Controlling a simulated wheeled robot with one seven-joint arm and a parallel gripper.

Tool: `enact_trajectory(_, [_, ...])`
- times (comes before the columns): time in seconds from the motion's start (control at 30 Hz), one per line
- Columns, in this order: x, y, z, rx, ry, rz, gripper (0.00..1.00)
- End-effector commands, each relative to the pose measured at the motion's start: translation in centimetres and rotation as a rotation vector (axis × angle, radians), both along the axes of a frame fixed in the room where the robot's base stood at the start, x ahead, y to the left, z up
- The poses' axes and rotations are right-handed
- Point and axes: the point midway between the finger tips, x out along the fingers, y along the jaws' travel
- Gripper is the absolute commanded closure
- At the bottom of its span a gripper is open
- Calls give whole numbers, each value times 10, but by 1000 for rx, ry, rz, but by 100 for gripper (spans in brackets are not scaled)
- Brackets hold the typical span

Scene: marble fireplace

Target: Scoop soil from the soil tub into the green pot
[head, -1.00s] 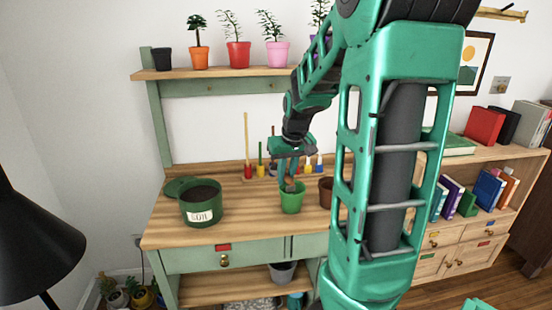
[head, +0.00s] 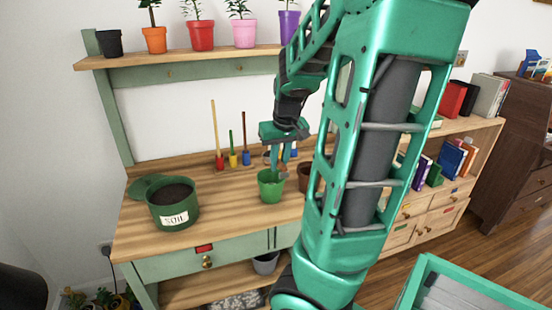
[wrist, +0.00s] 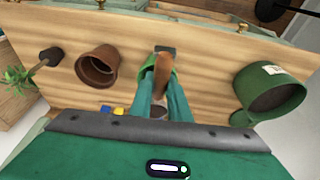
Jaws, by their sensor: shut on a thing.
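The green soil tub (head: 173,221), labelled SOIL and full of dark soil, stands at the left of the workbench; it is at the right in the wrist view (wrist: 248,83). The green pot (head: 270,189) stands near the middle of the bench. My gripper (head: 279,166) points down just above this pot, shut on a brown-handled tool (wrist: 162,73) with a dark grey end. In the wrist view the green pot (wrist: 174,68) is mostly hidden behind the tool and fingers. I cannot tell whether the tool reaches inside it or carries soil.
A brown pot (wrist: 92,70) stands close beside the green pot. Several colored-handled tools (head: 232,156) stand at the back of the bench. Potted plants line the shelf (head: 180,55) above. A bookcase (head: 455,190) is at the right. The bench between tub and green pot is clear.

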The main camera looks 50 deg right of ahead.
Motion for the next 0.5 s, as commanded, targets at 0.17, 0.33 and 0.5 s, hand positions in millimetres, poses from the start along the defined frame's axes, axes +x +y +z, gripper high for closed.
enact_trajectory(0.17, [1, 0, -10, 10, 19, 1, 100])
enact_trajectory(0.33, [2, 1, -18, 12, 36, 3, 100])
enact_trajectory(0.5, [4, 5, -18, -55, 73, 5, 100])
